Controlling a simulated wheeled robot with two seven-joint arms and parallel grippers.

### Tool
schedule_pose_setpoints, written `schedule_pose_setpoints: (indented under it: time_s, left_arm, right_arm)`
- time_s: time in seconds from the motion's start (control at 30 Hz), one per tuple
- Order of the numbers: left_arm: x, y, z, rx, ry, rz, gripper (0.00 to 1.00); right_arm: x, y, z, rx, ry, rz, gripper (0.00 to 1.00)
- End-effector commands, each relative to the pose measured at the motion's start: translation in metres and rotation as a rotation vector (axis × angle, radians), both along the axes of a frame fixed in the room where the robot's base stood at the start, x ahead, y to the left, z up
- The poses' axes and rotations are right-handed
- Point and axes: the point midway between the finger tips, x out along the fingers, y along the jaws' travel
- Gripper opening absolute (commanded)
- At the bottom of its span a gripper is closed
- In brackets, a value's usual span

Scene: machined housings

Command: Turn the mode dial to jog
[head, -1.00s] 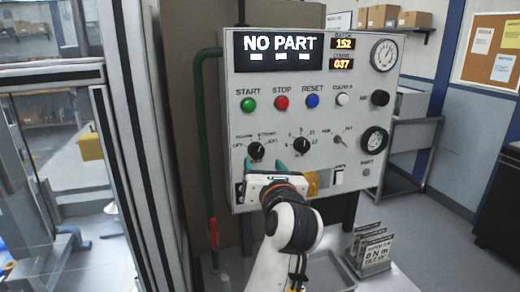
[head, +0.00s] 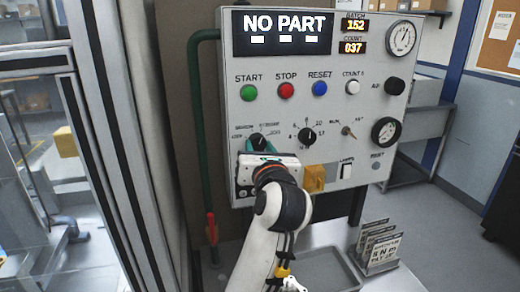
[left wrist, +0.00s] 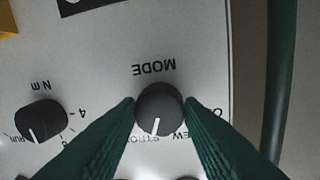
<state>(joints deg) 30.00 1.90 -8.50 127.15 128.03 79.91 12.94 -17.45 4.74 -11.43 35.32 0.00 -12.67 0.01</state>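The mode dial (head: 258,141) is a black round knob at the lower left of the grey control panel (head: 225,110). In the left wrist view, which is upside down, the dial (left wrist: 158,108) sits under the word MODE, with its white pointer line toward the picture's bottom. My left gripper (head: 262,146) reaches the panel from below. Its two green fingers (left wrist: 160,104) stand on either side of the dial, very close to its edges; whether they press on it is unclear. The dial's position labels are partly hidden by the fingers. My right gripper is not in view.
A second black knob (head: 306,136) and a small toggle (head: 348,131) lie to the right. START, STOP and RESET buttons are above. A yellow part (head: 315,178) is below. A green pipe (head: 205,120) runs down the panel's left side. A card holder (head: 380,245) stands on the table.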

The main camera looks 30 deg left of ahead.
Motion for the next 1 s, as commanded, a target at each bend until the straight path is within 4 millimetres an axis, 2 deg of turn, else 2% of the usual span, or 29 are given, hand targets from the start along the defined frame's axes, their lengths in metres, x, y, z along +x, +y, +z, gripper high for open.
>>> schedule_pose_setpoints:
  time_s: [0.37, 1.0]
  left_arm:
    - [0.0, 0.0, 0.003, 0.044, 0.054, -0.001, 0.11]
    - [0.0, 0.001, 0.007, 0.368, 0.437, 0.001, 0.11]
  right_arm:
    - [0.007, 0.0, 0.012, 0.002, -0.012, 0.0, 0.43]
    - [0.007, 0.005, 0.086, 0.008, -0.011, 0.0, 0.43]
